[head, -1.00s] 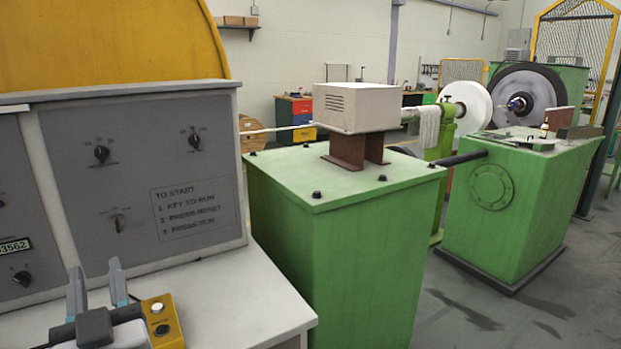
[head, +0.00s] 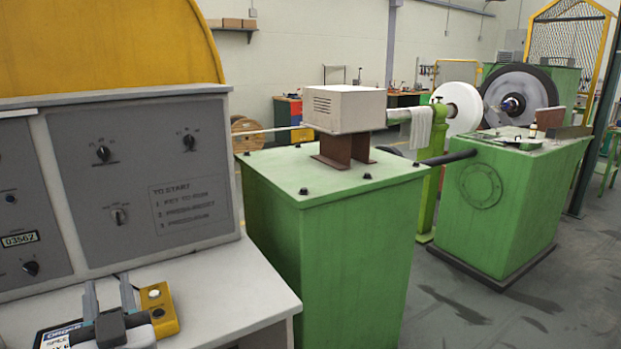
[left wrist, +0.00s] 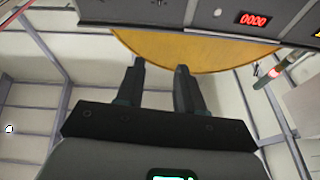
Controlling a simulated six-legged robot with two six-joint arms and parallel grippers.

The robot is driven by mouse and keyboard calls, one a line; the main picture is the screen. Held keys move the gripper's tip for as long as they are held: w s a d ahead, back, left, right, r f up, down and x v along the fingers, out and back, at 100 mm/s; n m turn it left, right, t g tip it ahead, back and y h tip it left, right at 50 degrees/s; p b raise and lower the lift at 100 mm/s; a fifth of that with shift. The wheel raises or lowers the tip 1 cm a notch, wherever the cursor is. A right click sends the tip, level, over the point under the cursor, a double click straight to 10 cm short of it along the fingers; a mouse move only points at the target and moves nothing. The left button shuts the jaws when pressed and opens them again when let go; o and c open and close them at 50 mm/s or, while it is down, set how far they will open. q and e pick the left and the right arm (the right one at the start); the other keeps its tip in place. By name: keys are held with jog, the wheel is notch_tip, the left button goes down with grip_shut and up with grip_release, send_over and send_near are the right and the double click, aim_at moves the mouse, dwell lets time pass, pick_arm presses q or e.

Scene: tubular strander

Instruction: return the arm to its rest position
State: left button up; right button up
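My left gripper (head: 107,281) is at the lower left of the head view, in front of the grey control panel (head: 140,170). Its two grey fingers stand apart with nothing between them. In the left wrist view its dark fingers (left wrist: 159,64) also show a clear gap, with a yellow rounded cover (left wrist: 195,52) beyond them. A yellow button box (head: 168,318) lies on the pale desk just right of the gripper, partly hidden by it. My right gripper is in neither view.
The pale desk (head: 235,280) is bare to the right of the button box. A card with blue print (head: 58,338) shows at bottom left. A green cabinet (head: 340,240) stands close beyond the desk. A red digital display (left wrist: 253,19) shows in the wrist view.

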pick_arm(q)
jog(key=w+d+f+m+g+h+p, duration=0.2)
jog(key=f+m+g+h, duration=0.15)
jog(key=f, duration=1.05)
jog(key=w+d+f+m+g+h+p, duration=0.1)
jog(key=d+f+m+g+h+p, duration=0.2)
jog(key=f, duration=1.1)
jog(key=s+d+f+n+g+h+p, duration=0.1)
jog(key=s+d+f+g+h, duration=0.2)
jog(key=s+f, duration=0.4)
jog(key=s+d+f+g+h, duration=0.3)
jog(key=s+d+f, duration=0.1)
jog(key=f, duration=0.4)
jog(key=s+d+f+n+g+h, duration=0.2)
jog(key=s+d+g+h, duration=0.1)
jog(key=s, duration=0.7)
jog(key=shift+d+f+g, duration=0.3)
jog(key=shift+d+g, duration=0.5)
jog(key=shift+g, duration=0.45)
jog(key=shift+s, duration=0.1)
jog(key=shift+a, duration=0.1)
